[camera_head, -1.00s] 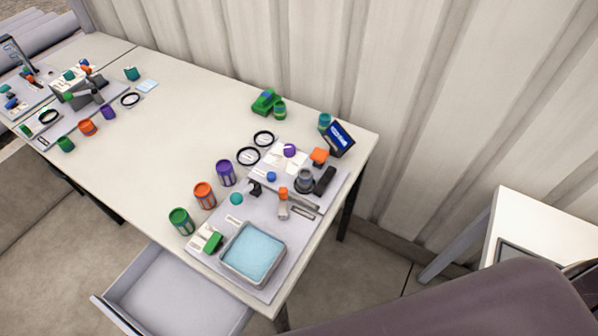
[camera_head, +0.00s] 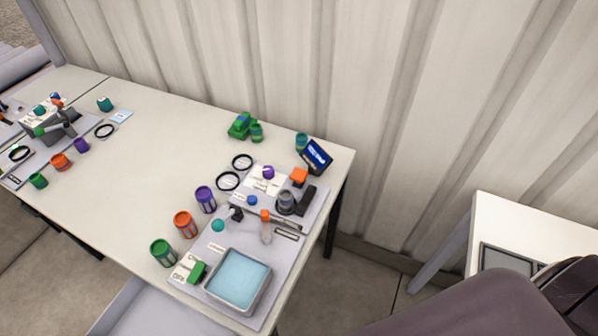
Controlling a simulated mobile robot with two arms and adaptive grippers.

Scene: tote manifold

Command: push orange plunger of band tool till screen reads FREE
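An orange block-like part (camera_head: 299,176) sits at the back right of the grey board, beside a dark round fitting (camera_head: 286,201). A second orange part (camera_head: 265,216) tops a pale upright piece in the board's middle. I cannot tell which one is the band tool's plunger. A small tilted screen (camera_head: 316,156) with a blue face stands at the table's back right corner; its text is too small to read. Neither of my grippers is in view.
The white table (camera_head: 140,130) has bare room left of the board. Green (camera_head: 163,253), orange (camera_head: 185,224) and purple (camera_head: 205,199) cans line the board's left side. A blue-filled tray (camera_head: 238,281) is at the front. An open drawer (camera_head: 140,315) juts out below.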

